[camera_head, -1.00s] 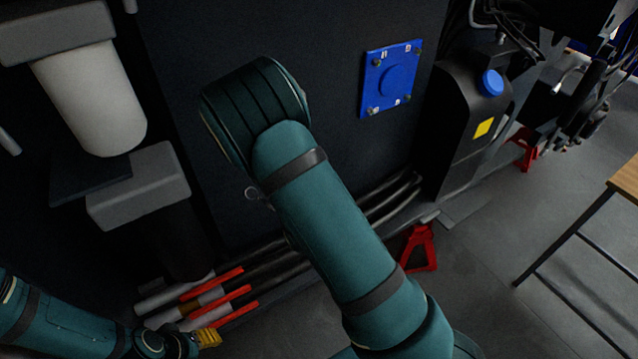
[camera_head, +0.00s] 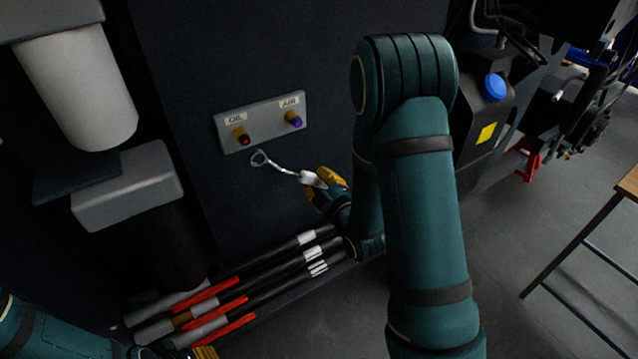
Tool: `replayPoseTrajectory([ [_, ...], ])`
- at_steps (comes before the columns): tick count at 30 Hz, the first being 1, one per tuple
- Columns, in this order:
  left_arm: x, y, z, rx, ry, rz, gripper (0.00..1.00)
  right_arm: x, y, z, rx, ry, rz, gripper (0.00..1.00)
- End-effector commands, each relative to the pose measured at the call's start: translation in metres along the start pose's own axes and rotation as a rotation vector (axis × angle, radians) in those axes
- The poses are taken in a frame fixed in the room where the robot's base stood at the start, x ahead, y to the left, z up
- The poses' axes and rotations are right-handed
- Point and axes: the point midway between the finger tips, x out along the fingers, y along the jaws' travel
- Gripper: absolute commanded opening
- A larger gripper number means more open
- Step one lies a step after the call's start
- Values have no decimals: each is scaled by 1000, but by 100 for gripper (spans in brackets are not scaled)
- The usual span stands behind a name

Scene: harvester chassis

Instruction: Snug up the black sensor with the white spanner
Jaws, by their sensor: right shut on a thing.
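A grey plate (camera_head: 262,119) on the dark wall bears two fittings. Under the OIL label is a dark sensor (camera_head: 243,140) with a brass-coloured part and a red end. Under the AIR label is a dark sensor (camera_head: 294,121) with a blue end and a similar brass-coloured part. My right gripper (camera_head: 322,182) is shut on the white spanner (camera_head: 288,172). The spanner's ring end (camera_head: 259,158) points left, just below and right of the OIL sensor, seemingly apart from it. My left gripper (camera_head: 205,352) is cut off at the bottom edge; its jaws cannot be judged.
Hoses or pipes (camera_head: 285,268) with red and white bands run along the wall's foot. A white cylinder (camera_head: 78,85) and grey block (camera_head: 128,186) stand at left. At right are a black tank with a blue cap (camera_head: 494,87), a red stand (camera_head: 529,160) and a table (camera_head: 628,183).

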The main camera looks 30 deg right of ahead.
Motion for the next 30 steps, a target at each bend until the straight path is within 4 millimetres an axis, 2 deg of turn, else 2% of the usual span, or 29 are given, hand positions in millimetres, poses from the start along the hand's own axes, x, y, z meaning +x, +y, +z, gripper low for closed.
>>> replayPoseTrajectory([
  [8,0,0,0,0,0,0,47,1,0,1,1,-1,3,0],
  [22,0,0,0,0,0,0,47,47,0,-4,1,2,2,0],
  [30,0,0,0,0,0,0,47,46,0,-4,2,-1,2,0],
])
